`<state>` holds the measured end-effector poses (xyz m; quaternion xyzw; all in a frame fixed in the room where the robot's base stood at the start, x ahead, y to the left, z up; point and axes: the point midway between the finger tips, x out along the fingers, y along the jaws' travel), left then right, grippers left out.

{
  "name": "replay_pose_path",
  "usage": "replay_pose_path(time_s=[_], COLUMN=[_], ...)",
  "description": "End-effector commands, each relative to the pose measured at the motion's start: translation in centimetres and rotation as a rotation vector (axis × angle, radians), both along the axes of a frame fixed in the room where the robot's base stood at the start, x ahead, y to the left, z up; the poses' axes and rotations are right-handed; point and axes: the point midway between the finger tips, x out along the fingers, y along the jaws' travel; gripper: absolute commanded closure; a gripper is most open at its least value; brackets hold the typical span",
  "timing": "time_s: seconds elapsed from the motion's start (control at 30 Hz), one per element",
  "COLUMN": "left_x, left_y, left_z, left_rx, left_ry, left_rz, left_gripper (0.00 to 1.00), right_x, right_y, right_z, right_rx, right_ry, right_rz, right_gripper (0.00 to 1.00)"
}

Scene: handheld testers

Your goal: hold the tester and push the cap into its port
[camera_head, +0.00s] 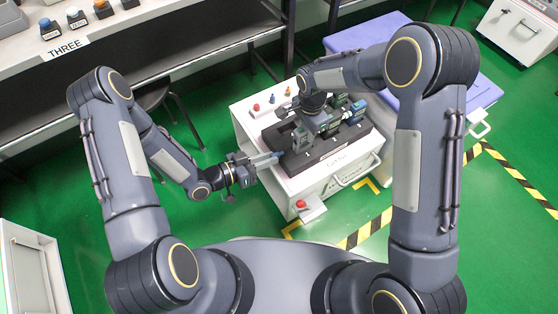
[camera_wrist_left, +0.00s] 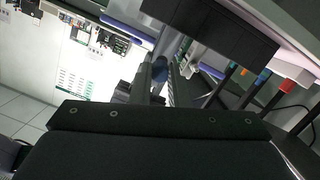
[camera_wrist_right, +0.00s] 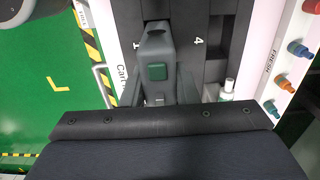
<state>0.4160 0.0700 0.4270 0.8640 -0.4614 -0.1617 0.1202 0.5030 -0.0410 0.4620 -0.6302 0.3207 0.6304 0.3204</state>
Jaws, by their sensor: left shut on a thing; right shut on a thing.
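My right gripper (camera_head: 318,122) is over the black rack on the cart. In the right wrist view its fingers (camera_wrist_right: 158,88) are shut on a grey tester (camera_wrist_right: 157,45) with a green screen. I cannot tell whether the tester's base is still in its slot. My left gripper (camera_head: 268,161) is at the rack's left side, pointing right. The cap is mostly hidden by the fingers. The tester's port is not clearly visible.
The black rack (camera_head: 318,160) holds other testers (camera_head: 355,110) on the white cart (camera_head: 325,190). Loose caps (camera_wrist_right: 298,48) stand along the cart's edge by a FRESH label. A red button (camera_head: 301,204) sits at the cart's front. A bench (camera_head: 110,55) stands at the left.

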Motion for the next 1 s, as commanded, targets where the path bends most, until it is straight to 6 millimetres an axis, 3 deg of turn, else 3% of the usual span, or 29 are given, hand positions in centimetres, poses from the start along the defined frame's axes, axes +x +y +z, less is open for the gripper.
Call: replay_pose_path(time_s=[0.17, 0.57, 1.0], left_x=[-0.3, -0.4, 1.6], left_y=[1.3, 1.6, -1.2], left_z=[0.3, 0.5, 0.4], left_rx=[-0.045, -0.048, -0.047], left_ry=[-0.030, -0.035, -0.037], left_rz=[0.027, 0.031, 0.027], left_gripper=[1.00, 1.00, 1.00], right_x=[0.0, 0.0, 0.0], right_y=[0.0, 0.0, 0.0], right_z=[0.0, 0.0, 0.0], right_rx=[0.001, 0.001, 0.001], right_ry=[-0.001, -0.001, -0.001], right_rz=[0.000, 0.000, 0.000], right_gripper=[0.95, 0.95, 0.95])
